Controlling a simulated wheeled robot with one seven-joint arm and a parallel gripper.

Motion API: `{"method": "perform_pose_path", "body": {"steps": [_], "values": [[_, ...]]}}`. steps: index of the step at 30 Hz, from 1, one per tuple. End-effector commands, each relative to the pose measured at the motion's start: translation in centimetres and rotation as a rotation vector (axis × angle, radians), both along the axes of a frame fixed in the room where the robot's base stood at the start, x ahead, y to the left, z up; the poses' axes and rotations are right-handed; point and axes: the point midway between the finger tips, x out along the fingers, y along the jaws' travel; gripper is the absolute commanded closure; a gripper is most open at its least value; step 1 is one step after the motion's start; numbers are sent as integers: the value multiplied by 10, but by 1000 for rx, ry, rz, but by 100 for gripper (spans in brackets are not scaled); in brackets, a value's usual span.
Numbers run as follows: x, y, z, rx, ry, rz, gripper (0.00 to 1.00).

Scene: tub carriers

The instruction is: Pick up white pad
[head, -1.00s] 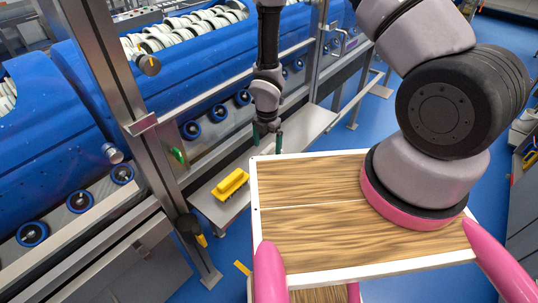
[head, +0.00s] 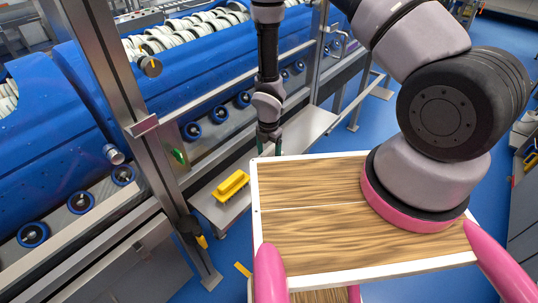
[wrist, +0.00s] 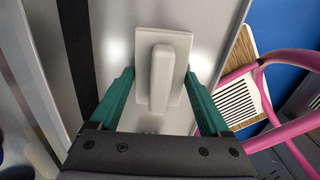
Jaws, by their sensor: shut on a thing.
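The white pad (wrist: 173,72) shows in the wrist view as a flat pale plate with a raised bar-shaped handle on top, over a grey metal surface. My gripper (wrist: 160,78) has its two green fingers on either side of the pad, shut on it. In the head view my gripper (head: 269,146) points down at the grey bench beside the machine, just beyond the wooden top's back left corner. The pad cannot be made out there.
A yellow brush (head: 231,186) lies on the grey metal bench (head: 305,130) left of the gripper. A metal post (head: 130,110) and blue machine (head: 45,105) stand to the left. A wooden top with a white rim (head: 300,268) is in front.

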Motion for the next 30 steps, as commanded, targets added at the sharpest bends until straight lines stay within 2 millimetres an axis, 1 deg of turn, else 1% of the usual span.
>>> {"method": "perform_pose_path", "body": {"steps": [5,8,11,18,21,24,27,30], "values": [[1,0,13,1,-1,0,87],[1,0,28,2,-3,-1,87],[1,0,50,3,-3,-1,87],[2,0,110,3,-4,-3,87],[2,0,132,3,-4,-3,87],[1,-1,150,2,-3,-3,87],[1,0,164,2,-3,-1,87],[1,0,173,1,-2,-1,87]]}}
